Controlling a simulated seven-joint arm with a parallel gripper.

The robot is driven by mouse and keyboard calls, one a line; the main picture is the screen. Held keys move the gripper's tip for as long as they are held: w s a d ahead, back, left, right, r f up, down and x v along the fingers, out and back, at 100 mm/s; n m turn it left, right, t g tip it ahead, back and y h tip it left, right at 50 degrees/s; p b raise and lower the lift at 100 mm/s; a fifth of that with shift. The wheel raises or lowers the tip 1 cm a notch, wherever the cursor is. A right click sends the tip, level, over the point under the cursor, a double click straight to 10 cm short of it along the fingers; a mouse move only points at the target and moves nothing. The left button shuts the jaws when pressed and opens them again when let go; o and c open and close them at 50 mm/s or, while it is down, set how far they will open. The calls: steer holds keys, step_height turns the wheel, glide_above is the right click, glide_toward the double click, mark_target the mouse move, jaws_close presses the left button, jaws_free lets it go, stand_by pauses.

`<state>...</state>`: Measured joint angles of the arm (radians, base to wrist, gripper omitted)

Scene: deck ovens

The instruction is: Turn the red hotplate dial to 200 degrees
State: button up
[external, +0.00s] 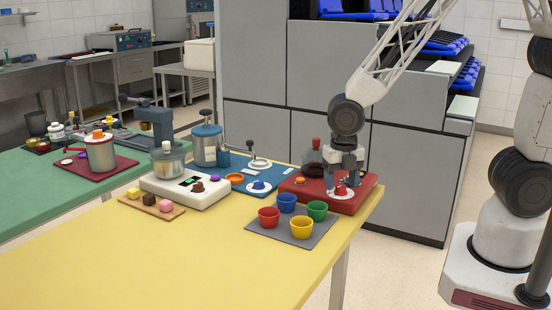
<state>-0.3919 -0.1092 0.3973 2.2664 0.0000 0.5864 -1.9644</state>
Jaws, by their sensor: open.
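The red hotplate (362,199) sits at the right end of the yellow table. Its red dial (341,190) is on the front part of the top. My gripper (341,186) points straight down over the dial, with its fingers open on either side of it. I cannot tell whether the fingers touch the dial. The dial's pointer and degree marks are too small to read. A dark flask (313,171) with a red top stands on the hotplate, just left of my gripper.
A grey mat (272,232) with several coloured cups lies in front of the hotplate. A white scale (185,191) stands further left. The yellow table (180,255) is clear at the front.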

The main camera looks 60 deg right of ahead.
steer(key=shift+f, duration=0.6)
steer(key=c, duration=0.9)
